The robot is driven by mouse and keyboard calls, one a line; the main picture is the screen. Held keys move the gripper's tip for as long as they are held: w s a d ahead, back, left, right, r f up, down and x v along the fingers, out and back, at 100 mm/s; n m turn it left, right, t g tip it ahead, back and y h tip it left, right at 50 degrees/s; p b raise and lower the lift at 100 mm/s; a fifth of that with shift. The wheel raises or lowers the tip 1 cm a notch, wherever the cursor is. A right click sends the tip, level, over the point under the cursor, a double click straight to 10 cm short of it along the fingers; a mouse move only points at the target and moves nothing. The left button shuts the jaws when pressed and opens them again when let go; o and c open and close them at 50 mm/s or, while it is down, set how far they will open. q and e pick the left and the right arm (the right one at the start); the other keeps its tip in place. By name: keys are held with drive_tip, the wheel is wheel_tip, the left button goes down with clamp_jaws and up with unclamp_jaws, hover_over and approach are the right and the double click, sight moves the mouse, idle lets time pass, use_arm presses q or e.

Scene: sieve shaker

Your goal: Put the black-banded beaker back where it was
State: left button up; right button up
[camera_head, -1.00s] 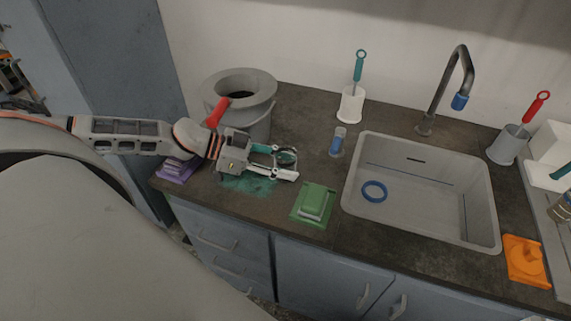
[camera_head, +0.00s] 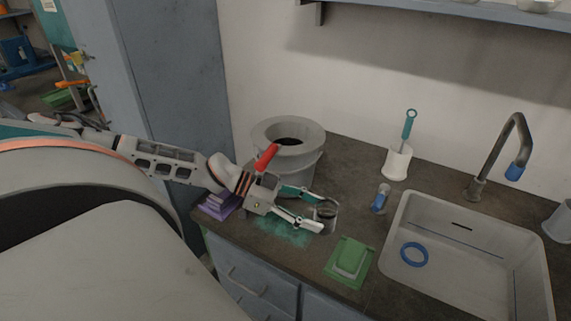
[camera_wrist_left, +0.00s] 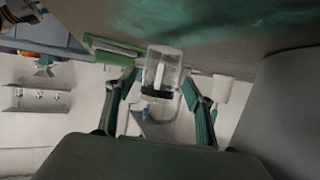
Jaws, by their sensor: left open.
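The black-banded beaker (camera_head: 327,217) is a clear glass vessel standing on the dark worktop, right of a teal stain (camera_head: 287,232). In the left wrist view the beaker (camera_wrist_left: 166,68) shows its dark band and appears at the fingertips. My left gripper (camera_head: 318,210) is open, its two fingers spread at the beaker's near left side. In the left wrist view the open fingers (camera_wrist_left: 157,85) lie left and right of it, with gaps showing. My right gripper is not in view.
A grey round sieve-like vessel (camera_head: 303,165) with a red handle (camera_head: 266,158) stands behind my gripper. Purple pads (camera_head: 218,205) lie left.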

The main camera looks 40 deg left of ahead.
use_arm(q)
drive_tip(key=p+v, duration=0.3)
drive_tip(key=v, duration=0.4)
drive_tip(key=shift+r+p, duration=0.15)
drive_tip(key=shift+p, duration=0.15)
drive_tip(key=shift+s+a+r+p, duration=0.15)
drive_tip(key=shift+s+a+p, duration=0.2)
drive_tip(key=shift+a, duration=0.2)
